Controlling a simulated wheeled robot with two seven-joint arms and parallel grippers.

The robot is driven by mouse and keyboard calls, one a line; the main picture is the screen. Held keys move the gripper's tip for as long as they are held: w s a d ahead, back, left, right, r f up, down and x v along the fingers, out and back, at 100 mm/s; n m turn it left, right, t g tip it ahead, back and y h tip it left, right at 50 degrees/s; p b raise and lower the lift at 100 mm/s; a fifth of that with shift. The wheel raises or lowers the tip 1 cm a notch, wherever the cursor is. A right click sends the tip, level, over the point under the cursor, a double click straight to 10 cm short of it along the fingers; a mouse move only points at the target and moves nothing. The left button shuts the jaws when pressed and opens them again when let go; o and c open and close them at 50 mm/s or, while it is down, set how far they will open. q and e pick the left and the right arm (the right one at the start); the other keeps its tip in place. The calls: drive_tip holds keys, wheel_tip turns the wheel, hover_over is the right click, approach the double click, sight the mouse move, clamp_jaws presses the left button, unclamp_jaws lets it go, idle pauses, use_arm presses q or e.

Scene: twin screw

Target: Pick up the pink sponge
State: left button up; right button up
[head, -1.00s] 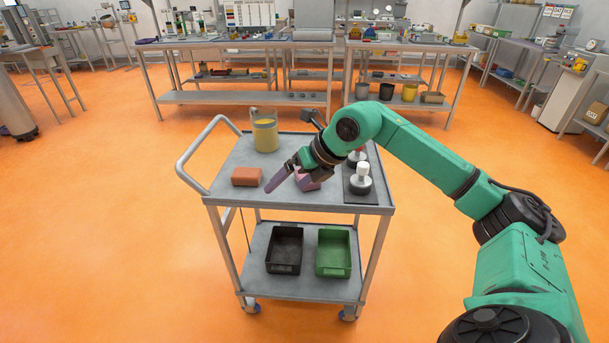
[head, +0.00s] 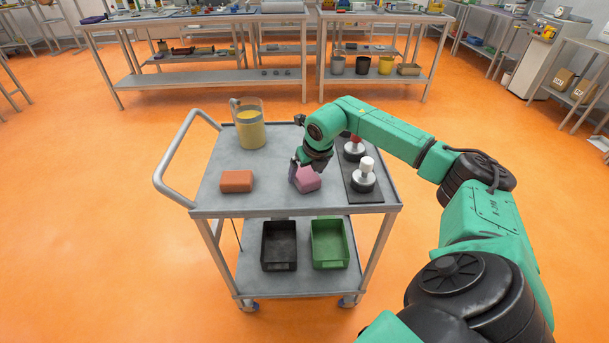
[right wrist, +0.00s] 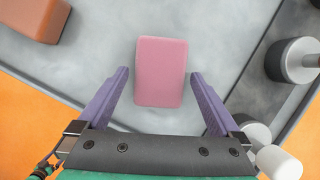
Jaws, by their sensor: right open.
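The pink sponge (head: 307,180) lies on the top shelf of the grey cart, near its middle. My right gripper (head: 299,173) is just above it, pointing down, and its finger partly hides the sponge in the head view. In the right wrist view the sponge (right wrist: 161,72) lies ahead of and between the two purple fingers (right wrist: 160,84), with a gap on each side. The right gripper is open and empty. My left gripper is not in view.
An orange-brown block (head: 237,181) lies left on the cart (head: 270,207). A jug of yellow liquid (head: 249,124) stands behind. A dark mat with a white-knobbed weight (head: 363,178) and a red-knobbed one (head: 353,149) is close on the right. Black (head: 279,246) and green bins (head: 329,244) sit below.

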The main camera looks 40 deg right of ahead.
sight(306, 174)
drive_tip(key=shift+w+f, duration=0.2)
drive_tip(key=shift+f, duration=0.35)
drive_tip(key=shift+w+d+f, duration=0.1)
drive_tip(key=shift+f, duration=0.15)
drive_tip(key=shift+c, duration=0.3)
drive_tip(key=c, duration=1.2)
drive_tip(key=shift+w+r, duration=0.1)
drive_tip(key=shift+r, duration=0.45)
drive_tip(key=shift+c, duration=0.2)
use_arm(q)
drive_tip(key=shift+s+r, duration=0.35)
use_arm(e)
wheel_tip(306, 174, up, 19)
